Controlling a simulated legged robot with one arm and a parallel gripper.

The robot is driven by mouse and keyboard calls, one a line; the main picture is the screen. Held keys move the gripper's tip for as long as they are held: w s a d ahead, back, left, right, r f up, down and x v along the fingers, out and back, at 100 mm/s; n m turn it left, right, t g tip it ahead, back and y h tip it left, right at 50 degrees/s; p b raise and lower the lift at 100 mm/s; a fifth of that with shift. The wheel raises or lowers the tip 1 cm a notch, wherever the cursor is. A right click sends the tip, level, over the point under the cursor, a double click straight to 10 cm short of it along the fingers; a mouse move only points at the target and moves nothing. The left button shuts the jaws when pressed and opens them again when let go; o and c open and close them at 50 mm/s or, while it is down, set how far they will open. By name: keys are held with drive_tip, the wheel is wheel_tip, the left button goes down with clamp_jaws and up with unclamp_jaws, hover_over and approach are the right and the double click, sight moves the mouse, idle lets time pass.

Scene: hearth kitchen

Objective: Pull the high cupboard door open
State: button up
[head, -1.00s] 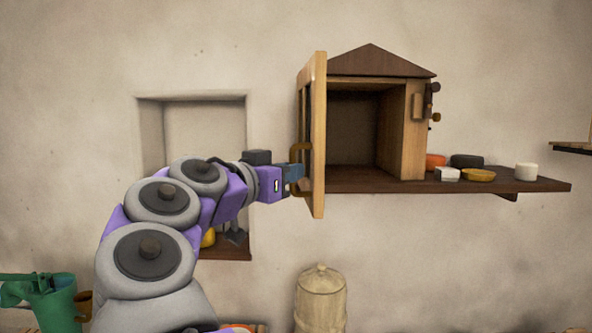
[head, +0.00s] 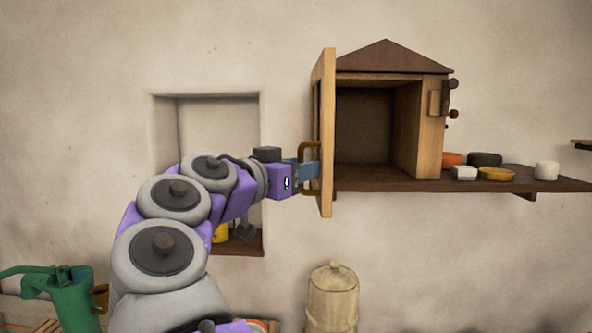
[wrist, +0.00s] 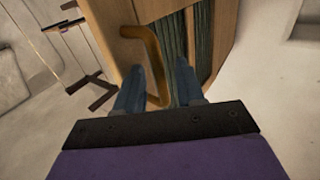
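The high cupboard (head: 432,130) is a small wooden house-shaped box with a dark gabled roof, standing on a wall shelf. Its door (head: 328,130) stands wide open, seen nearly edge-on and swung out from the left side. The inside looks dark and empty. A brass-coloured loop handle (head: 304,148) is on the door's outer face; it also shows in the wrist view (wrist: 150,50). My gripper (head: 312,168) is at the handle, close to the door. In the wrist view, its two blue fingers (wrist: 160,66) are apart, with the handle's lower end between them. Contact is unclear.
The dark shelf (head: 560,184) runs right and carries several small bowls and pots. A wall niche (head: 215,130) lies behind my arm. Below are a lidded pale jar (head: 332,300) and a green pump-like vessel (head: 65,300).

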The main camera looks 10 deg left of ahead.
drive_tip(key=shift+s+a, duration=0.15)
drive_tip(key=v, duration=1.7)
drive_tip(key=shift+s+f, duration=0.1)
